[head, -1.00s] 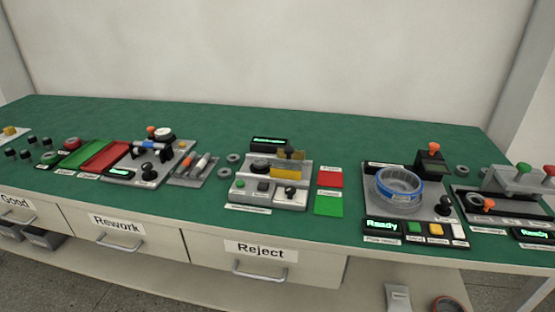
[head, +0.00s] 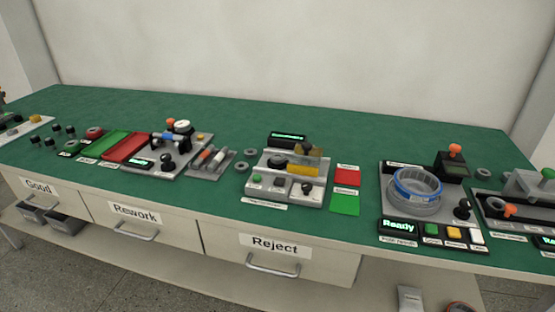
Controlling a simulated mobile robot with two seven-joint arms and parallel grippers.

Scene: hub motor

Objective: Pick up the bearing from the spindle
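Neither of my grippers is in view. I cannot tell for sure which part is the spindle, or whether a bearing sits on one; the parts are small. A grey tester (head: 285,181) in the middle of the bench carries a dark round part (head: 279,162) and a yellow block (head: 303,169). Two small grey rings, one farther back (head: 251,155) and one nearer (head: 240,167), lie on the green top just left of it. They look like bearings. A large silver ring with a blue band (head: 416,187) sits on a grey station to the right, its display reading "Ready".
The green bench top (head: 230,120) is clear along the back. Red (head: 347,176) and green (head: 345,203) pads lie right of the tester. A gauge fixture (head: 170,155) and tools stand left. Drawers labelled Good, Rework and Reject (head: 275,245) line the front.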

